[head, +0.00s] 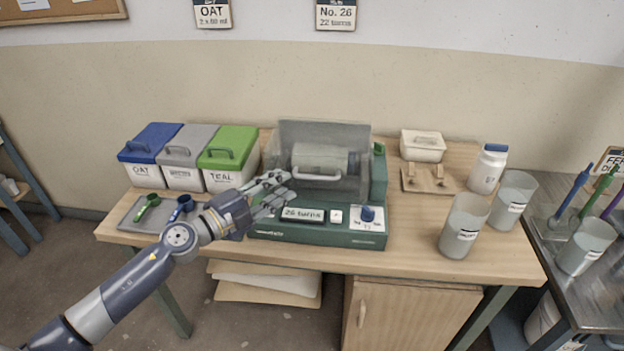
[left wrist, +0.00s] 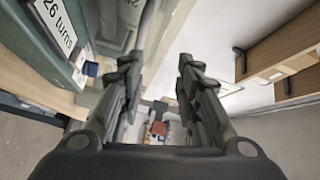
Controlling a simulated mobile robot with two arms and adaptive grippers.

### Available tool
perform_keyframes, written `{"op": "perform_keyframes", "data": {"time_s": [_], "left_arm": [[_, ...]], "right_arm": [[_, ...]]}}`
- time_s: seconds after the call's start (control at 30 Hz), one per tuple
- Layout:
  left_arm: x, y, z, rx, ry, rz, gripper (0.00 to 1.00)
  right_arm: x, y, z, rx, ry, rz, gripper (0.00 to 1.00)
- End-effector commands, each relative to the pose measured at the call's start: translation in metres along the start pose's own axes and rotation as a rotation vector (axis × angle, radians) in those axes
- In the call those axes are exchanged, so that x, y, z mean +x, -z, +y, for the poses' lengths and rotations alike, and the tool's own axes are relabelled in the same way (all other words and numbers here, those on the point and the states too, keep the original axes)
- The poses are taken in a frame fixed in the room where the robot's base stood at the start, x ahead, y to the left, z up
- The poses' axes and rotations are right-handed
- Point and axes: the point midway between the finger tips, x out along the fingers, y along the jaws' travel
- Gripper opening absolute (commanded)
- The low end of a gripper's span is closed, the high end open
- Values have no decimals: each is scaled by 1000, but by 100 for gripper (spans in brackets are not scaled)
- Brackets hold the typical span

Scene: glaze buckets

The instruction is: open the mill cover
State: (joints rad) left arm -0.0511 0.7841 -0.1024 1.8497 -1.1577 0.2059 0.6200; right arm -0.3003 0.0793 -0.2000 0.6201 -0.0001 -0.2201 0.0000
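The mill is a green machine (head: 345,232) on the wooden table, with a dial and a label reading 26 turns. Its clear cover (head: 325,133) stands down over a pale jar (head: 318,157) lying on its side. A light handle (head: 317,177) runs across the cover's front. My left gripper (head: 286,186) is at the handle's left end; contact cannot be told. Its fingers are apart in the left wrist view (left wrist: 158,65), and a grey bar (left wrist: 148,22) shows near the fingertips. My right gripper is not in view.
Blue, grey and green lidded bins (head: 228,178) stand left of the mill, behind a tray (head: 135,212) with scoops. Right of it are a white box (head: 422,146), a wooden rest (head: 428,180), a blue-capped bottle (head: 488,169) and two translucent cups (head: 463,226). The table's front right is clear.

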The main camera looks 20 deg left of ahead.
Motion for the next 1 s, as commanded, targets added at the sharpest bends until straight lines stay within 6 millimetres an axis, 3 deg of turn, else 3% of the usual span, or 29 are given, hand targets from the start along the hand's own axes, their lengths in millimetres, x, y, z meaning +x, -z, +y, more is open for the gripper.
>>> {"op": "perform_keyframes", "data": {"time_s": [0.2, 0.37, 1.0], "left_arm": [[-2, -12, 12, 111, -144, 66, 31], [3, -13, 15, 121, -161, 73, 31], [91, -7, 29, 117, -156, 73, 31]], "right_arm": [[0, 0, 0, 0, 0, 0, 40], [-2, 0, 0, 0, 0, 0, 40], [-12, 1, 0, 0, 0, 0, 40]]}}
